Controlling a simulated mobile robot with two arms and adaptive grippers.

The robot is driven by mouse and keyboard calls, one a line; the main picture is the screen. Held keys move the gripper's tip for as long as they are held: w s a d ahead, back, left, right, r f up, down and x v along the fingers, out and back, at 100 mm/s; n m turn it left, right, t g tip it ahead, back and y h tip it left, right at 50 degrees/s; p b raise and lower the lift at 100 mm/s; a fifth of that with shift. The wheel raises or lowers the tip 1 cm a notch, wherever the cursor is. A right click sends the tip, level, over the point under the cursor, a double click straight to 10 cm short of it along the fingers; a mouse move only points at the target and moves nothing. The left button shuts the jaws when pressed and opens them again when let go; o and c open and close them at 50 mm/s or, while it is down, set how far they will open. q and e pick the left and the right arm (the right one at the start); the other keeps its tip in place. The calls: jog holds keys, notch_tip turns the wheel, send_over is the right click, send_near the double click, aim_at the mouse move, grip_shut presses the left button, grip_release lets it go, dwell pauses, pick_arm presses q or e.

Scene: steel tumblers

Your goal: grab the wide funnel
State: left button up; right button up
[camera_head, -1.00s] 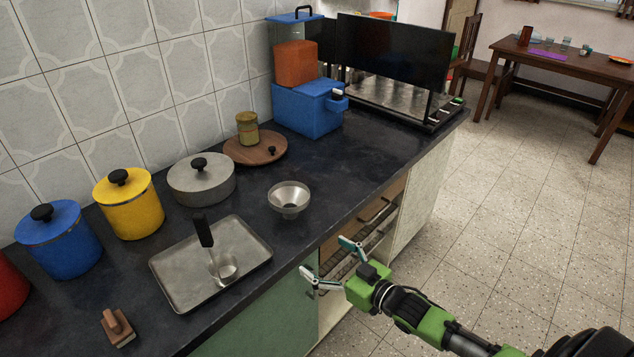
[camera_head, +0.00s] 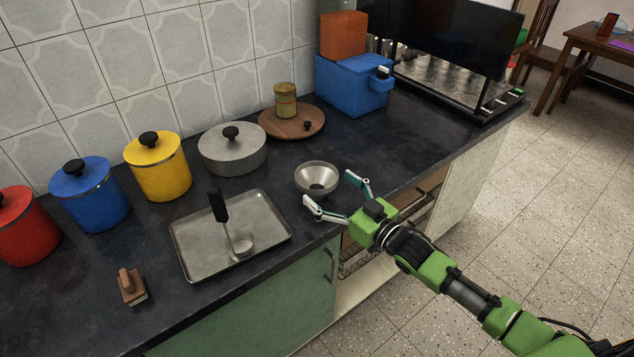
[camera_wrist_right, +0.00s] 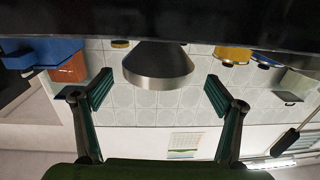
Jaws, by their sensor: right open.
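In the right wrist view the funnel (camera_wrist_right: 158,66) shows between and beyond the open fingertips (camera_wrist_right: 158,94), with nothing held. I cannot tell whether a finger touches it. My left gripper is not in view.
A metal tray (camera_head: 205,250) with a ladle (camera_head: 231,226) lies left of the funnel. A grey lidded pot (camera_head: 232,150) and a round wooden board (camera_head: 292,123) with a jar (camera_head: 285,100) stand behind. A blue machine (camera_head: 354,86) is farther back. The counter right of the funnel is clear.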

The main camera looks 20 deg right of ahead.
aim_at(303, 167)
jog(key=shift+p+x, duration=0.3)
jog(key=shift+x, duration=2.6)
jog(key=shift+d, duration=0.15)
jog(key=c, duration=1.2)
